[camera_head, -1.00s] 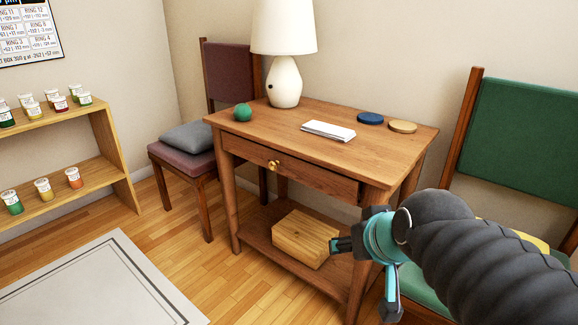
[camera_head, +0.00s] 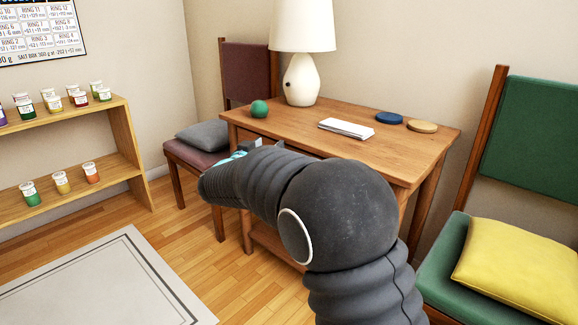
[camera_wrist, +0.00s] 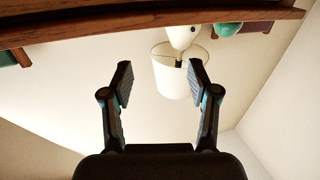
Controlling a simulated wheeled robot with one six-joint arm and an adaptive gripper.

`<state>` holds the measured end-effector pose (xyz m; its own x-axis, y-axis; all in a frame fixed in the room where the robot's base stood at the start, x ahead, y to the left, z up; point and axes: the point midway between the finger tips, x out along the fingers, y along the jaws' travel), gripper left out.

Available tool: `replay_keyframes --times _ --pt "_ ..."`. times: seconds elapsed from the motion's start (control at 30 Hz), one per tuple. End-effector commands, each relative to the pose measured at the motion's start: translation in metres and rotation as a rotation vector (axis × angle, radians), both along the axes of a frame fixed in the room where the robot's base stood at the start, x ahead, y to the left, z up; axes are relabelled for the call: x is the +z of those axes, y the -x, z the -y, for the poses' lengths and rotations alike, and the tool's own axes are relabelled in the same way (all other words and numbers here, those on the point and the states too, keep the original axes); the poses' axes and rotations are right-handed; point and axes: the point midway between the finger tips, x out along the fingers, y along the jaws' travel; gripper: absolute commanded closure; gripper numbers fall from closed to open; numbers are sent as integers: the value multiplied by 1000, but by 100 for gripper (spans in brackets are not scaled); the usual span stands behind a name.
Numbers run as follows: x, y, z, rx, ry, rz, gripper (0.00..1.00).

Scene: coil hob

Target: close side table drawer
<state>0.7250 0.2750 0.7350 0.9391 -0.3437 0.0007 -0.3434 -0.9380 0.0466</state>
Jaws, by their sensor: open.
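The wooden side table (camera_head: 385,150) stands against the wall. Its drawer (camera_head: 243,134) shows only as a strip of the front at the left; the knob and the rest are hidden behind my arm, so I cannot tell how far out it is. My gripper (camera_head: 268,146) is at the table's front, near the drawer, partly hidden by my own wrist. In the wrist view my gripper (camera_wrist: 160,82) is open with nothing between its fingers. A wooden edge (camera_wrist: 150,21) of the table crosses the top of that upside-down view.
On the table are a lamp (camera_head: 301,80), a green ball (camera_head: 259,109), a white stack (camera_head: 346,128), a blue disc (camera_head: 389,118) and a tan disc (camera_head: 422,126). Chairs (camera_head: 247,75) (camera_head: 535,135) flank it. A shelf (camera_head: 125,165) with jars stands left. Floor is free in front.

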Motion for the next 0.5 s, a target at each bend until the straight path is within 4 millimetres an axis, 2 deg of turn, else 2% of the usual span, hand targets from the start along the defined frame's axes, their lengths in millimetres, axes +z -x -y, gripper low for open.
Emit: replay_keyframes --times 0.03,0.2,0.3,0.5 --pt "-22 2 -12 -52 27 -13 40" --pt "-66 20 -28 -219 108 -57 40" --pt "-80 28 -33 -278 138 -76 40" --pt "-88 28 -30 -316 157 -90 40"
